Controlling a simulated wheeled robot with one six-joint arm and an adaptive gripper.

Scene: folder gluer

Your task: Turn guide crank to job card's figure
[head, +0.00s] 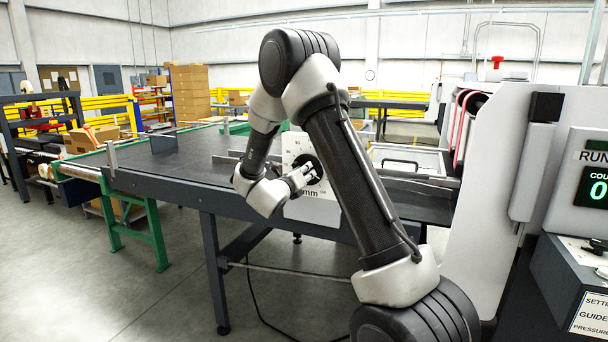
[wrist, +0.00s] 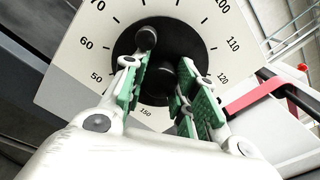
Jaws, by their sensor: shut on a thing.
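The guide dial is a white plate (wrist: 85,62) with black figures around a black centre, tilted in the wrist view; 50, 60, 70, 100, 110, 120 and 150 are readable. It also shows in the head view (head: 296,208), on the side of the dark machine bed. The black crank (wrist: 146,38) stands out from the dial's centre. My gripper (wrist: 162,78) is shut on the crank, with green-padded fingers either side of it. The fingers hide part of the crank and lower figures.
The machine bed (head: 190,165) runs across behind my arm. A white machine housing (head: 490,190) stands on the right beside a display panel (head: 598,185). A red strap-like part (wrist: 252,97) lies right of the dial. The grey floor at left front is clear.

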